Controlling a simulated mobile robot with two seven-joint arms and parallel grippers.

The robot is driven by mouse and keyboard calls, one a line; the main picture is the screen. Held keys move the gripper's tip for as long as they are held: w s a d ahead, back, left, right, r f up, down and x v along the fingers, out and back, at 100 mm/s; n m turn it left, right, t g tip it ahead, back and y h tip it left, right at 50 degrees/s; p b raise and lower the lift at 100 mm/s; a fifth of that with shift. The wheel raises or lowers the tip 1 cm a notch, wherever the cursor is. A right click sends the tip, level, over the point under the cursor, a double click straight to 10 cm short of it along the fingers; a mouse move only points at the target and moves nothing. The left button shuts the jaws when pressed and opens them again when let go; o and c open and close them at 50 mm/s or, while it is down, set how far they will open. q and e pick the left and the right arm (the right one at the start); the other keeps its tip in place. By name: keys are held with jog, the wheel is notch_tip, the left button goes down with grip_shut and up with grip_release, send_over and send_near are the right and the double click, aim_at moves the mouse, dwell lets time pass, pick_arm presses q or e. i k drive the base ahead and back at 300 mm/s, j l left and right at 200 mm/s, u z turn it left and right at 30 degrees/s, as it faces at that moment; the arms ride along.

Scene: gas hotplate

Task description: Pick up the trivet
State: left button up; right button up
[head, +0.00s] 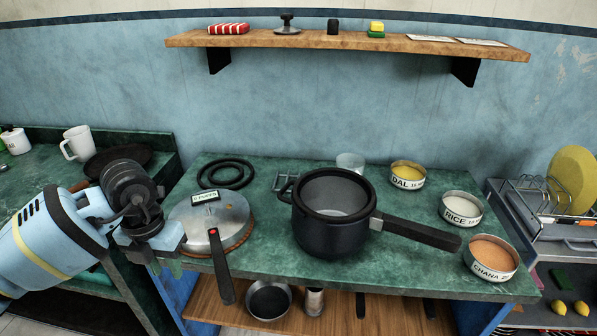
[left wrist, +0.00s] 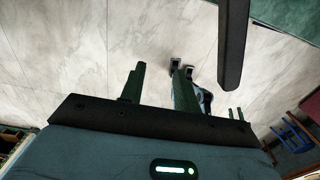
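A brown round trivet (head: 241,247) lies on the green counter at the left front. Only its rim shows, as a steel pressure-cooker lid (head: 227,219) rests on it and covers the rest. The lid's long black handle (head: 221,268) points toward me over the counter's front edge. My left gripper (head: 166,266) is at the counter's left front corner, left of the lid and apart from the trivet. In the left wrist view its two fingers (left wrist: 158,86) are apart with nothing between them. A dark bar, apparently the lid handle (left wrist: 233,45), passes beside them. My right gripper is out of view.
A black cooker pot (head: 336,215) stands right of the lid, its handle pointing right. Black rings (head: 226,174) lie behind the lid. Bowls of dal (head: 408,175), rice (head: 461,209) and chana (head: 491,258) stand at the right. A shelf (head: 350,41) hangs above.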

aim_at(274, 189)
jog(key=i+l, duration=1.1)
jog(key=i, duration=0.15)
